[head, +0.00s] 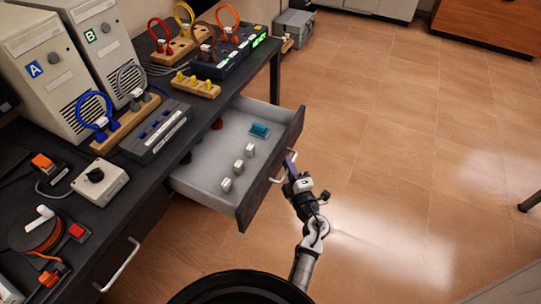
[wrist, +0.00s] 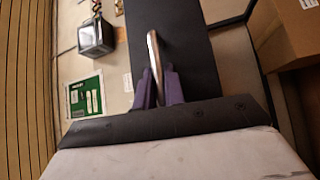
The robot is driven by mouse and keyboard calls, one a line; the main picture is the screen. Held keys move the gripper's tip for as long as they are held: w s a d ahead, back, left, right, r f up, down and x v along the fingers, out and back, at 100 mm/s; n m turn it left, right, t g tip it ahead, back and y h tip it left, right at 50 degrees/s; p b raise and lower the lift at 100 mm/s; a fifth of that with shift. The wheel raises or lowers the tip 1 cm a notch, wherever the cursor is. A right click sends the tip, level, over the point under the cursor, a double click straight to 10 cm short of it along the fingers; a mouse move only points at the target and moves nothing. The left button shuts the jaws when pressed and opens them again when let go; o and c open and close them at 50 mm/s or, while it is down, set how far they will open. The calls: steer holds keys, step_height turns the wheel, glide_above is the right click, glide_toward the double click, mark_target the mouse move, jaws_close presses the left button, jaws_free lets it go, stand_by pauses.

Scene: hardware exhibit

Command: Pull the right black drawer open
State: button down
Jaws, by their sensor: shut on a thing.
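The right black drawer (head: 256,193) stands pulled out from under the desk, its pale inside showing. Its metal handle (head: 277,179) is on the black front. My gripper (head: 291,162) is at that front, on the outer side. In the wrist view my gripper (wrist: 158,92) has its purple fingers shut on the handle (wrist: 153,52), one on each side of the bar. The black drawer front (wrist: 188,45) lies just behind it.
Inside the drawer are a teal block (head: 260,129) and several small white pieces (head: 238,165). A left drawer with a handle (head: 121,265) is shut. The desk (head: 150,175) carries computers, cables and switch boxes. The wooden floor (head: 390,150) to the right is clear.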

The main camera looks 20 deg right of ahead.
steer(key=shift+s+d, duration=1.15)
steer(key=shift+d, duration=0.25)
steer(key=c, duration=1.8)
jaws_free()
steer(key=shift+o, duration=0.2)
steer(key=shift+s, duration=0.1)
